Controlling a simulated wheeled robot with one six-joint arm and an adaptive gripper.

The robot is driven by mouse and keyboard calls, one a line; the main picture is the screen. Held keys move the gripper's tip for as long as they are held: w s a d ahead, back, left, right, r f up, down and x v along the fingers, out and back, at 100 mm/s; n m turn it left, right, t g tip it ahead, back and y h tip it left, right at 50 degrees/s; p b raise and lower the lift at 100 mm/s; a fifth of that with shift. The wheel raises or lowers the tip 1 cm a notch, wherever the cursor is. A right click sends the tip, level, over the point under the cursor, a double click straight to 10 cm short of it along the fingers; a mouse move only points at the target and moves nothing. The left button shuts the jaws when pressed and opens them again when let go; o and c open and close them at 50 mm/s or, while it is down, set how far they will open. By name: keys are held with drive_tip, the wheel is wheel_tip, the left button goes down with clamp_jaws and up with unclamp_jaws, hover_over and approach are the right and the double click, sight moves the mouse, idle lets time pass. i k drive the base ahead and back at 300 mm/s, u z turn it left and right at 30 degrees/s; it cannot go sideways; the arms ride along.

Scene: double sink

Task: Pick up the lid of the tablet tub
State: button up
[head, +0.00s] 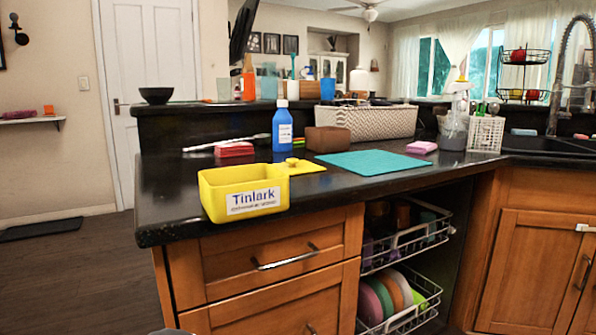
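A yellow open-topped tub (216,205) with a white "Tinlark" label stands at the front left edge of the black counter. A flat yellow lid (306,168) with a small round knob (291,161) lies on the counter just behind and to the right of the tub. The tub's rear corner hides part of the lid's left side, and I cannot tell if they touch. The inside bottom of the tub is hidden. My gripper is not in view.
A teal mat (373,162) lies right of the lid. Behind stand a blue bottle (282,126), a brown block (327,139), red cloths or sponges (234,149) and a woven basket (372,122). Open wire drawers (408,245) stick out below the counter.

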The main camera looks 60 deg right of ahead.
sight(292, 166)
drive_tip(key=k, duration=0.35)
drive_tip(key=z, duration=0.8)
